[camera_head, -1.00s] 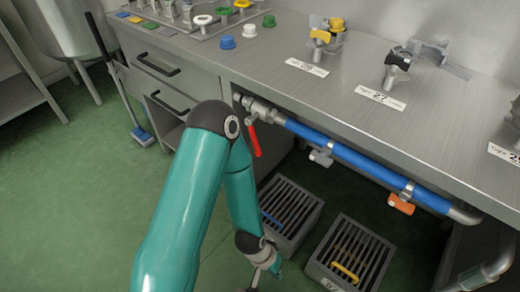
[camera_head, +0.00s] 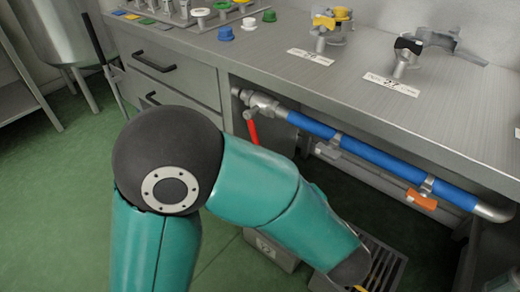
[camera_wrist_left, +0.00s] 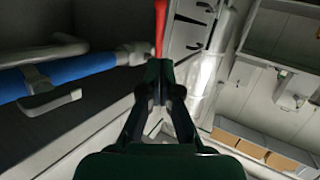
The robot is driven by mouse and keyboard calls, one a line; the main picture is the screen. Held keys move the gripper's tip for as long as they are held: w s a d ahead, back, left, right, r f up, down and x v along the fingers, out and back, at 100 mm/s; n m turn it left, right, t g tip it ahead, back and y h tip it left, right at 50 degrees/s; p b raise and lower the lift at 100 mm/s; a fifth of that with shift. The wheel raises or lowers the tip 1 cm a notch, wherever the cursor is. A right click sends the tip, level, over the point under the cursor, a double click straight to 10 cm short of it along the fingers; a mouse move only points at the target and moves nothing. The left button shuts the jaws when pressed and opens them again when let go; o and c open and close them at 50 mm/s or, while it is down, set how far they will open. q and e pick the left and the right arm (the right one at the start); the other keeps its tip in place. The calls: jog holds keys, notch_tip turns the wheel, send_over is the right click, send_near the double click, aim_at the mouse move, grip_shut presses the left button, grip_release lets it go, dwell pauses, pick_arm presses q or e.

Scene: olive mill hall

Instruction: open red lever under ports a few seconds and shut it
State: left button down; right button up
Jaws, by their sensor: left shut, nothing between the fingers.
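The red lever (camera_head: 252,131) hangs down from the metal valve (camera_head: 262,104) at the left end of the blue pipe (camera_head: 370,152) under the bench edge. My left forearm hides its lower end in the head view. In the left wrist view the red lever (camera_wrist_left: 161,24) stands straight beyond my left gripper (camera_wrist_left: 158,72), in line with its fingertips. The gripper is shut and empty. Whether the tips touch the lever I cannot tell. In the head view the left gripper's fingers do not show. My right gripper is in neither view.
A grey handle (camera_head: 326,150) and an orange handle (camera_head: 421,199) hang along the pipe. Slatted crates (camera_head: 385,262) stand on the floor below, partly behind my arm. Tagged fittings (camera_head: 407,52) stand on the bench top (camera_head: 300,85). Green floor is open at the left.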

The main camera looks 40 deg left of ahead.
aim_at(258, 142)
pick_arm(q)
jog(key=b+x, duration=0.3)
jog(key=x, duration=0.9)
jog(key=shift+f+b, duration=0.1)
jog(key=shift+b, duration=0.3)
jog(key=shift+w+a, duration=0.4)
jog(key=shift+a, duration=0.1)
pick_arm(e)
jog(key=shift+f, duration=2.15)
pick_arm(q)
jog(key=shift+w+d, duration=0.1)
jog(key=shift+d, duration=0.05)
